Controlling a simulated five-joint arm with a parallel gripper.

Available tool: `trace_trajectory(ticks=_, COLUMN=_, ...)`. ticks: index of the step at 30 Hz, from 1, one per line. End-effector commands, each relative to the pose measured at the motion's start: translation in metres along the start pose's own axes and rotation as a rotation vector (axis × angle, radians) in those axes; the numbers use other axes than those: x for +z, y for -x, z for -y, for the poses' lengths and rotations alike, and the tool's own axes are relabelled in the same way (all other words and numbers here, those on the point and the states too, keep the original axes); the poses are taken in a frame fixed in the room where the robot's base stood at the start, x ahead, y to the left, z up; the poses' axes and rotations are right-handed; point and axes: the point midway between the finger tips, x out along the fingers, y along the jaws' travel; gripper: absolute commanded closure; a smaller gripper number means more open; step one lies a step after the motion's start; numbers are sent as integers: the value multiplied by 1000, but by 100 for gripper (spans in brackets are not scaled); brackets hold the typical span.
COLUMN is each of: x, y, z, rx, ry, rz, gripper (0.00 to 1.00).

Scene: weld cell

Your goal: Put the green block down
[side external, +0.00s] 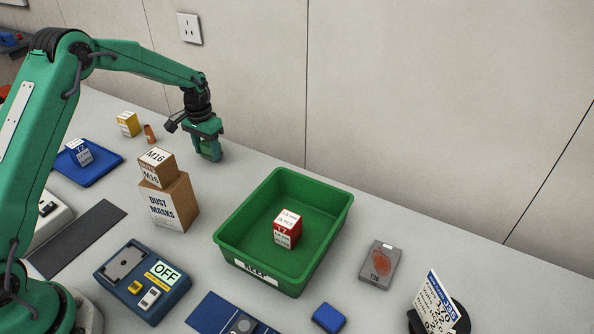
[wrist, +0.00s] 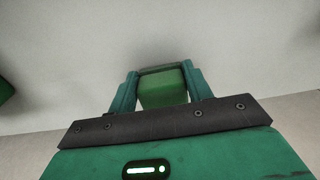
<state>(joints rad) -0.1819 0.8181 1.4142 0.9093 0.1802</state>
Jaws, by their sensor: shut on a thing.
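My gripper (side external: 207,146) is at the back of the table, left of the green tray and beyond the boxes. It is shut on the green block (wrist: 162,88), which sits between the two fingers in the wrist view. In the side view only a small part of the green block (side external: 211,151) shows at the fingertips. The block is at or close above the table; I cannot tell whether it touches.
A green tray (side external: 231,250) holds a red-and-white block (side external: 288,229). A brown box (side external: 169,203) carries a smaller M16 box (side external: 156,167). A yellow block (side external: 128,124) and an orange-brown item (side external: 150,134) stand left of my gripper. Table between gripper and tray is clear.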

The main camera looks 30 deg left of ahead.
Motion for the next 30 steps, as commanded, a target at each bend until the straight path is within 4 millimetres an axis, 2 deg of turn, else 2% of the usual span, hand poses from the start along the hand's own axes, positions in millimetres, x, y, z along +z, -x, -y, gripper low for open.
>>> trace_trajectory(ticks=14, x=0, y=-6, z=0, rx=0, ry=0, rz=0, gripper=73)
trace_trajectory(ticks=15, x=0, y=-6, z=0, rx=0, ry=0, rz=0, gripper=48)
trace_trajectory(ticks=18, x=0, y=-6, z=0, rx=0, ry=0, rz=0, gripper=29)
trace_trajectory(ticks=30, x=0, y=-4, z=0, rx=0, ry=0, rz=-1, gripper=29)
